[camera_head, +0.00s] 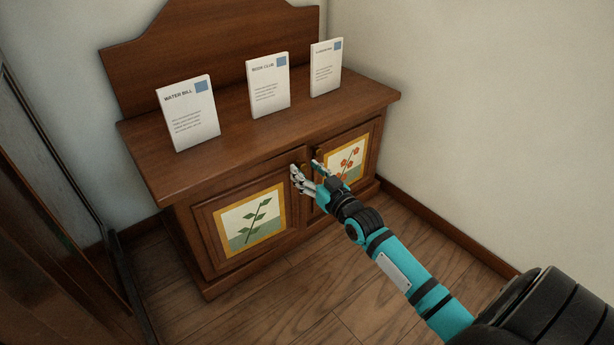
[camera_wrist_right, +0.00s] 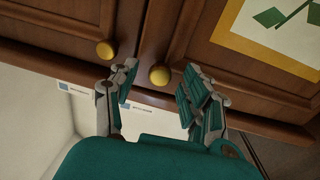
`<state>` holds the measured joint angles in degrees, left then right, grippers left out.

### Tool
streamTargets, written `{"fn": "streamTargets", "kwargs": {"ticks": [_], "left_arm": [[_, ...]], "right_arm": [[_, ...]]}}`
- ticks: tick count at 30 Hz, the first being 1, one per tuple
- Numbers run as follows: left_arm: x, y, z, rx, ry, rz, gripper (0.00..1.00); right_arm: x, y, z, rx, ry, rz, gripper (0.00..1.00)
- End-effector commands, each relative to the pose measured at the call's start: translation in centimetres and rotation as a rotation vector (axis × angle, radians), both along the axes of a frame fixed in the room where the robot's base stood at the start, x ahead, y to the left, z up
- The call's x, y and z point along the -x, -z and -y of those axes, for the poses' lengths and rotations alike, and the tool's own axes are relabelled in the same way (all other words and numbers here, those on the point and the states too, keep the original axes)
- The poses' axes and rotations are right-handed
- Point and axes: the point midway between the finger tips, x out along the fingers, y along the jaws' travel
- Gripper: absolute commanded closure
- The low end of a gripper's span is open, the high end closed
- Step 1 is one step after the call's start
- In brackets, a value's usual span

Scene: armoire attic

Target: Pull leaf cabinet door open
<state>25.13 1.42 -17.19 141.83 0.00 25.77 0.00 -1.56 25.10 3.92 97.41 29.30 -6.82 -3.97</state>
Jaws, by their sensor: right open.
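The leaf cabinet door (camera_head: 222,225) is the left door of a brown wooden cabinet, with a green leaf picture (camera_head: 250,219) in a yellow border. It looks shut. Its round brass knob (camera_wrist_right: 160,75) sits near the door's upper inner corner. My right gripper (camera_head: 306,168) is open at this knob, with one finger on either side. In the right wrist view, the fingers (camera_wrist_right: 156,82) straddle the knob with visible gaps and nothing is gripped. The knob is partly hidden by the fingers in the head view. My left gripper is not in view.
The flower door (camera_head: 368,150) is beside it, with its own knob (camera_wrist_right: 105,50) close to my fingers. Three upright cards, including the water bill (camera_head: 188,115), stand on the cabinet top (camera_head: 240,130). Wooden floor (camera_head: 290,300) in front is clear. A dark furniture panel (camera_head: 50,220) stands at left.

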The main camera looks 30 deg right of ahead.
Motion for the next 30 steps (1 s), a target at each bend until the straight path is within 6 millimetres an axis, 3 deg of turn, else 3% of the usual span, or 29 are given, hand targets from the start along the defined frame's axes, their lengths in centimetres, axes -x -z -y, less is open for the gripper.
{"fn": "streamTargets", "kwargs": {"ticks": [9, 20, 30], "left_arm": [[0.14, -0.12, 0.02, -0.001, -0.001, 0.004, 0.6], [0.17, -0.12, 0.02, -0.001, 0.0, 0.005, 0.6], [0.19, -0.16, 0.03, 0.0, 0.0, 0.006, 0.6]], "right_arm": [[-0.27, -0.03, -0.02, 0.0, 0.0, -0.001, 0.52], [-0.25, -0.03, -0.02, -0.001, 0.0, 0.0, 0.99], [-0.23, -0.05, -0.03, -0.001, 0.0, 0.0, 1.0]]}}
